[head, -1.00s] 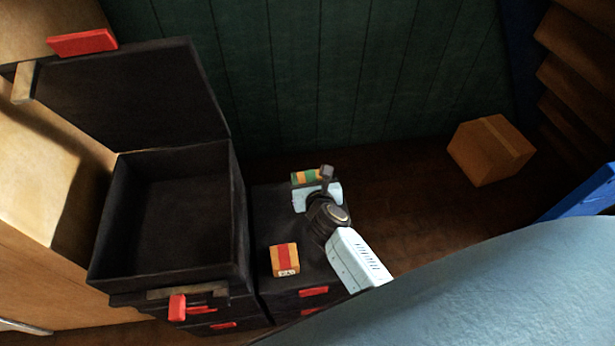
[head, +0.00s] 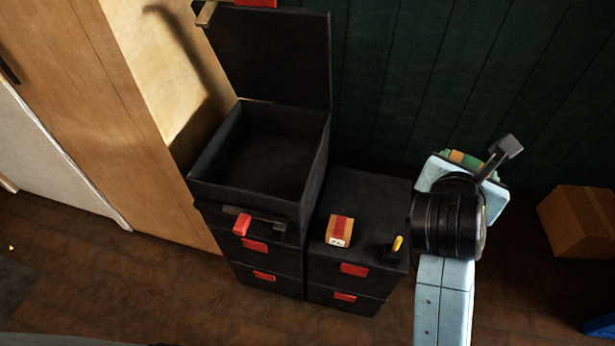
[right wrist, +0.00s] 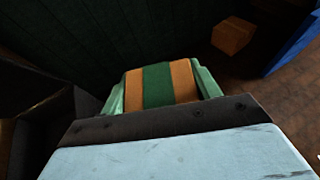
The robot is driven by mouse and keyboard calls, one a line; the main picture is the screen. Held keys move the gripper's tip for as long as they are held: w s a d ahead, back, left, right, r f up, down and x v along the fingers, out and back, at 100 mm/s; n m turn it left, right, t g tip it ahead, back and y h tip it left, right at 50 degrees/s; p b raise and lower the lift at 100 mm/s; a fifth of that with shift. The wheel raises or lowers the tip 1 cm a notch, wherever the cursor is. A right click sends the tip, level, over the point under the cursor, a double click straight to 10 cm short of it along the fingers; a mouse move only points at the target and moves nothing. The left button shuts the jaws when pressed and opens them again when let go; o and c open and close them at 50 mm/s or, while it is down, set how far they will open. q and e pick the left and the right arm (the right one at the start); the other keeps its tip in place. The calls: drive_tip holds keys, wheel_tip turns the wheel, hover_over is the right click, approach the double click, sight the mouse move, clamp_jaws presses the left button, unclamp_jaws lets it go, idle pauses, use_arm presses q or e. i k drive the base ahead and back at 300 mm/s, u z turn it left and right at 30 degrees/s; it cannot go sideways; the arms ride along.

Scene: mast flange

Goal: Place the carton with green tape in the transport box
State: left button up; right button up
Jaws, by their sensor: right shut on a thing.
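The carton with green tape (head: 466,160) is orange-brown with a green band and is held in my right gripper (head: 474,172). In the right wrist view the carton (right wrist: 158,85) sits between the two pale green fingers (right wrist: 206,82), which are shut on it. It is up in the air, right of the black cases, and my wrist hides most of it in the head view. The transport box (head: 195,180) is black, its lid (head: 270,55) raised at the back, and its inside looks empty. My left gripper is not in view.
A carton with red tape (head: 339,231) and a small black item with a yellow part (head: 396,249) rest on the lower black case (head: 365,190) beside the box. A larger cardboard box (head: 578,225) is on the floor at right. A green wall stands behind.

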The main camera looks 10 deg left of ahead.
sight(241, 186)
drive_tip(key=z, duration=1.05)
drive_tip(key=k, duration=1)
drive_tip(key=u, duration=1.8)
drive_tip(key=i, duration=0.5)
drive_tip(key=u, duration=0.05)
